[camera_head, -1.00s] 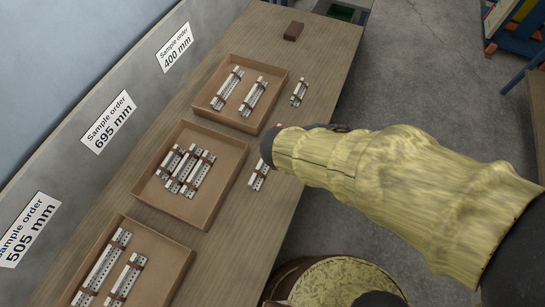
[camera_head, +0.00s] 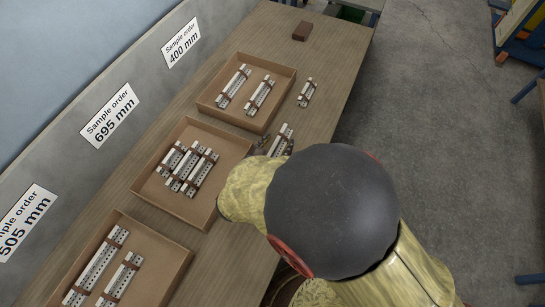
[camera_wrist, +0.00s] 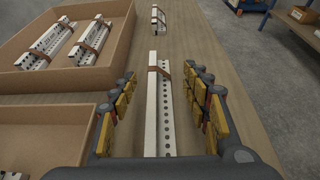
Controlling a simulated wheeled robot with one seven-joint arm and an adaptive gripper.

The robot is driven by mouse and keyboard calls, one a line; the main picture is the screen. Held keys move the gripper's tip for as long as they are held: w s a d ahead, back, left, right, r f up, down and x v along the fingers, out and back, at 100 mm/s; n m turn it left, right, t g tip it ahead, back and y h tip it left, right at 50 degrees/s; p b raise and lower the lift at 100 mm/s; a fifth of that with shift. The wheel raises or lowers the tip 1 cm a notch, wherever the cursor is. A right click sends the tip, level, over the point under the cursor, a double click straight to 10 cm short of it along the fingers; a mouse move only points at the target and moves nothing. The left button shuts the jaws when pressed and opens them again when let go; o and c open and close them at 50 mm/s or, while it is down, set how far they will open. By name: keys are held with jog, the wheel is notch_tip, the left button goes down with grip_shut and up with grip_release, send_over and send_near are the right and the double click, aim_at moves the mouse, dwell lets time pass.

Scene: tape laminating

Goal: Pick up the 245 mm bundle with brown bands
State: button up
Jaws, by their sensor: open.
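A loose white perforated bundle with a brown band (camera_wrist: 152,108) lies on the table between the fingers of my gripper (camera_wrist: 162,78) in the wrist view. The fingers are open on both sides of it, with gaps showing. Its near end is hidden by the gripper body. In the head view this bundle (camera_head: 284,137) shows just past my gripper, partly covered by my arm. A second, shorter loose bundle with brown bands (camera_head: 306,92) lies farther along the table; it also shows in the wrist view (camera_wrist: 158,19). No length is marked on either bundle.
Three cardboard trays stand along the wall: far (camera_head: 281,74), middle (camera_head: 145,189) and near (camera_head: 180,254), each holding banded bundles. Signs on the wall read 400, 695 and 505 mm. The tray wall is left of my gripper.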

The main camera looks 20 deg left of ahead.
aim_at(281, 143)
jog(key=x, duration=0.1)
jog(key=b+x, duration=0.1)
jog(key=shift+w+f, duration=0.3)
jog(key=shift+f, duration=0.1)
jog(key=shift+w, duration=0.55)
jog(key=shift+c, duration=0.9)
grip_shut()
